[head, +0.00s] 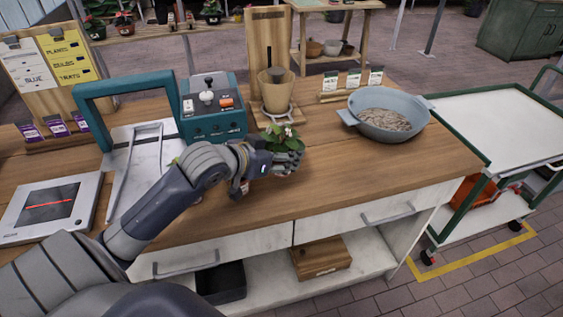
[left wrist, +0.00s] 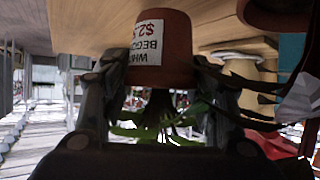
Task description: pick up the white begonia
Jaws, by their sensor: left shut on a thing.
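The white begonia (head: 283,137) has green leaves and small pale flowers, and stands at the middle of the wooden counter in the head view. My left gripper (head: 270,165) is at the plant and covers much of its pot. In the left wrist view the terracotta-coloured pot (left wrist: 180,62) appears upside down, with a white label (left wrist: 149,42) bearing "$2" and part of "BEGONIA". The fingers of my left gripper (left wrist: 150,95) are closed on both sides of the pot. I cannot tell whether the pot touches the counter. My right gripper is not in view.
A grey-blue bowl of soil (head: 384,114) stands to the right on the counter (head: 350,175). A teal machine (head: 212,108) and a wooden stand with a pot (head: 277,90) are behind the plant. A flat scanner-like device (head: 50,205) lies at left. The counter's front right is clear.

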